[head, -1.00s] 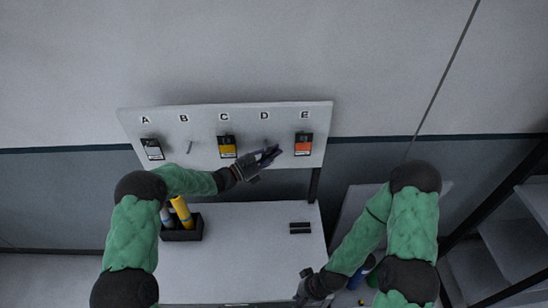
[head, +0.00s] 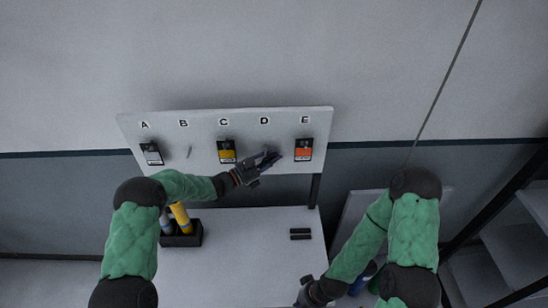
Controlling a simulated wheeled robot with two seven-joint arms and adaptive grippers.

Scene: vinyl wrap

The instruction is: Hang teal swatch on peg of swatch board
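The swatch board (head: 205,162) hangs on the wall with pegs under the letters A to E. Peg B (head: 189,152) is bare. Grey (head: 151,153), yellow (head: 227,151) and orange (head: 303,149) swatches hang at A, C and E. My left gripper (head: 268,158) is in front of the board just below D, between the yellow and orange swatches. Its dark fingers cover the D peg area, and I cannot make out their opening. I see no teal swatch; it may be hidden at the fingers. My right gripper (head: 303,295) is low, by the table's right front, its fingers unclear.
A white table (head: 240,245) stands below the board. A black bin (head: 182,238) with yellow and grey rolls sits at its left, and a small black item (head: 300,234) lies at its right. Shelves (head: 505,240) stand at the far right. The table's middle is clear.

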